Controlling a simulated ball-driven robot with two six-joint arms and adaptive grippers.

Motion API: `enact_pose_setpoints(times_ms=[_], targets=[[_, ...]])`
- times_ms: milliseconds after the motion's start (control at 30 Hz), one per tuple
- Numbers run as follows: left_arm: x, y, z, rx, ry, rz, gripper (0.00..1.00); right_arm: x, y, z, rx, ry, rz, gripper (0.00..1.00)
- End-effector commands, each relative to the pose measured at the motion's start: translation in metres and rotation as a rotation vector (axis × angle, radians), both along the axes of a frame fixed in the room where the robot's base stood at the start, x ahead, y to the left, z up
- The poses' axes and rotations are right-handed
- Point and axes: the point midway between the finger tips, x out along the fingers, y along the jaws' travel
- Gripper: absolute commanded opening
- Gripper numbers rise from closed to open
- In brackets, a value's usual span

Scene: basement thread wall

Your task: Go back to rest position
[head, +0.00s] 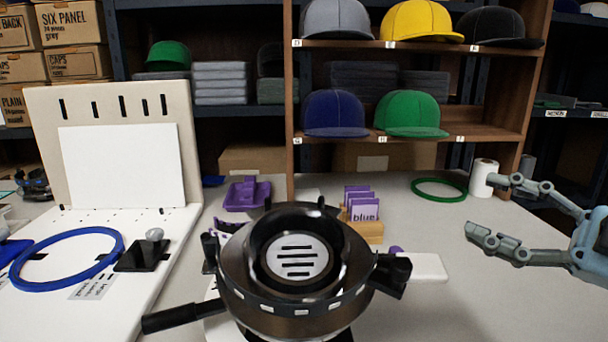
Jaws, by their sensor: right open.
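My right gripper (502,209) shows at the right edge of the head view. Its two jointed fingers are spread apart and point left, with nothing between them. It is above the right part of the grey table (440,300). The white roll (483,177) appears just behind the upper fingertip; whether they touch cannot be told. My left gripper is not in view.
A black and silver round machine (297,262) stands front centre. A blue hoop (66,260) lies left on a white board stand (190,215). A green hoop (438,190) and a wooden holder with purple cards (368,231) are behind. Caps fill the shelf (415,46).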

Motion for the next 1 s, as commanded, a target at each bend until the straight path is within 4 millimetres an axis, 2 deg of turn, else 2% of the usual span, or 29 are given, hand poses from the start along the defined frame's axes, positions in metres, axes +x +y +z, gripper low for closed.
enact_pose_setpoints(times_ms=[67,167,267,367,400,500,600,700,900,1000], targets=[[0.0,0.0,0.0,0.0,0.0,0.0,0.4,0.014,-0.021,0.002,0.12,0.024,-0.243,0.53],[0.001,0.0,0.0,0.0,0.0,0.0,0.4,0.019,-0.058,-0.017,0.22,0.132,-0.551,0.53],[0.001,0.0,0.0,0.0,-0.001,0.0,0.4,0.002,-0.09,-0.058,0.268,0.323,-0.825,0.53],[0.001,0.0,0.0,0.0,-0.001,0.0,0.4,-0.034,-0.104,-0.107,0.269,0.569,-1.031,0.53],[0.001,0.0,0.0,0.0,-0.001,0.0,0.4,-0.05,-0.104,-0.124,0.26,0.663,-1.085,0.53],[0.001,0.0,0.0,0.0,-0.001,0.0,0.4,-0.09,-0.097,-0.158,0.226,0.883,-1.171,0.53],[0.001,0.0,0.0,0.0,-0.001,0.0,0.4,-0.127,-0.084,-0.182,0.185,1.073,-1.207,0.53],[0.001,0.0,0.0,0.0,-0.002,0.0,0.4,-0.162,-0.068,-0.197,0.144,1.241,-1.213,0.53],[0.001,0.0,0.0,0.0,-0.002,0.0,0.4,-0.224,-0.033,-0.211,0.057,1.536,-1.167,0.53],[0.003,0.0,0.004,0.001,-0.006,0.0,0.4,-0.215,-0.04,-0.244,0.052,1.531,-1.18,0.53]])
